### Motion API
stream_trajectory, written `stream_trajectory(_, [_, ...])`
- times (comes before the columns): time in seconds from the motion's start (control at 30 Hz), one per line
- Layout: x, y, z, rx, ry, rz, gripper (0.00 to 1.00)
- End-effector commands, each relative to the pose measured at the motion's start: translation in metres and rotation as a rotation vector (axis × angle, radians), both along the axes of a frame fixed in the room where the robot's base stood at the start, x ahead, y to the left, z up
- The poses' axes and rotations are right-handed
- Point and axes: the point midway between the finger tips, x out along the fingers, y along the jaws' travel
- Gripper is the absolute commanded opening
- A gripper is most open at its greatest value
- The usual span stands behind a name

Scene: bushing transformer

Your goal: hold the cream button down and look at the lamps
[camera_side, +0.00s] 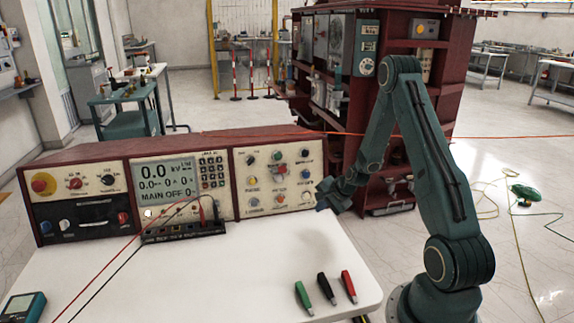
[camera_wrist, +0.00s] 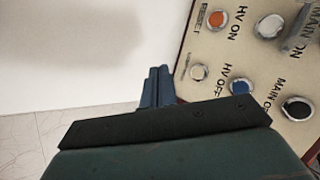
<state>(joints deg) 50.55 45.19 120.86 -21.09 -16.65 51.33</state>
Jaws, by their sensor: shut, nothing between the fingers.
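The cream button (camera_wrist: 199,72) sits near the corner of the control panel in the wrist view, close to a blue button (camera_wrist: 240,87) and an orange one (camera_wrist: 215,18). In the side view it appears at the lower right of the right-hand panel (camera_side: 306,197). My gripper (camera_side: 322,192) is just right of that panel. Its fingers (camera_wrist: 158,76) are shut and empty, beside the cream button and apart from it in the wrist view. A whitish round part (camera_wrist: 270,25) and a dark green one (camera_wrist: 295,108) also show; I cannot tell which parts are lamps.
The display (camera_side: 165,180) reads 0.0 and MAIN OFF. A black terminal strip (camera_side: 184,231) with red and black leads lies before the console. Green, black and red plugs (camera_side: 326,289) lie on the white table (camera_side: 250,270). A maroon cabinet (camera_side: 330,80) stands behind.

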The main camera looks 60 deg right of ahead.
Motion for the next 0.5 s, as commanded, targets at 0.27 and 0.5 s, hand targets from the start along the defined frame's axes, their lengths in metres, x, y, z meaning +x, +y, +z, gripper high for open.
stream_trajectory(0.27, [0.002,-0.002,-0.001,-0.001,0.000,0.002,0.00])
stream_trajectory(0.5, [0.011,-0.011,-0.004,0.000,0.001,0.002,0.00])
